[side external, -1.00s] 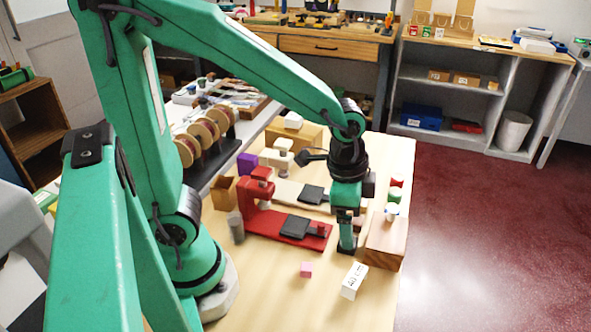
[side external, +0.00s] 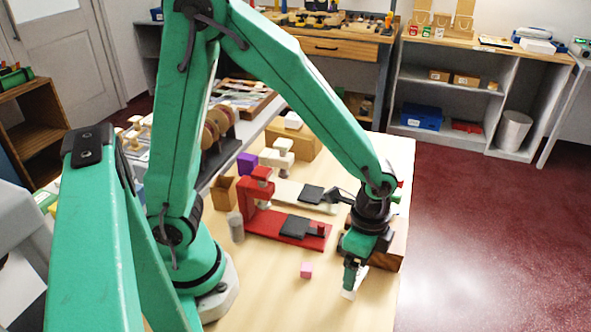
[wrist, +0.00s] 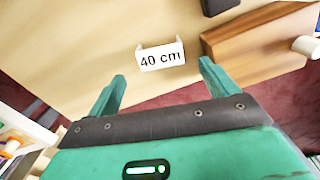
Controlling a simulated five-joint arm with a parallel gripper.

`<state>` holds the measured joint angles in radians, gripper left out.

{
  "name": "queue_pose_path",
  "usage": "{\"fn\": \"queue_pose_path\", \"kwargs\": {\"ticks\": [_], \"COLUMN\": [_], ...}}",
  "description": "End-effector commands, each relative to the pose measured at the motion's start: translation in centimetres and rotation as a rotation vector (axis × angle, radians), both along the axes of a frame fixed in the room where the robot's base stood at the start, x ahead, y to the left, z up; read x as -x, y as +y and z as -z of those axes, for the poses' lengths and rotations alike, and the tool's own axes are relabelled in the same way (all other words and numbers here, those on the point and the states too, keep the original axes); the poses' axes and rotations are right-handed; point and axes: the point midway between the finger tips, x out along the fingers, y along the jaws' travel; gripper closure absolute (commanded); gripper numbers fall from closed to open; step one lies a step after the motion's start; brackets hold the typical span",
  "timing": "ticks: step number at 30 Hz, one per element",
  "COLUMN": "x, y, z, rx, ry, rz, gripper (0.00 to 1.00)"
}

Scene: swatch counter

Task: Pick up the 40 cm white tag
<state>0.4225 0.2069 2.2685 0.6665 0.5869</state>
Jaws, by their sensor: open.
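The white tag (wrist: 161,58) stands on the table, marked "40 cm" in black, and shows in the wrist view just beyond the fingertips. In the side external view only a small white part of the tag (side external: 349,294) shows; my gripper hides the rest. My gripper (side external: 354,276) is over the tag there. In the wrist view my gripper (wrist: 162,80) has its two green fingers spread apart, with nothing held between them. I cannot tell the exact height of the fingertips above the table.
A wooden block (wrist: 262,44) is close on the right. The table front is clear.

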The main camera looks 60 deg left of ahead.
Motion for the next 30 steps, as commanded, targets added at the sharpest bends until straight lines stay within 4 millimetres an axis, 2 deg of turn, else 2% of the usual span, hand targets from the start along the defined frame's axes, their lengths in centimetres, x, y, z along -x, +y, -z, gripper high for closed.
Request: {"fn": "queue_pose_path", "kwargs": {"ticks": [3, 14, 30], "x": [0.1, 0.1, 0.0], "y": [0.0, 0.1, 0.3], "z": [0.8, 1.5, 6.0], "rx": [-0.001, 0.0, 0.0], "ry": [0.002, 0.001, 0.001], "rz": [-0.001, -0.001, -0.001], "gripper": [0.15, 0.15, 0.15]}}
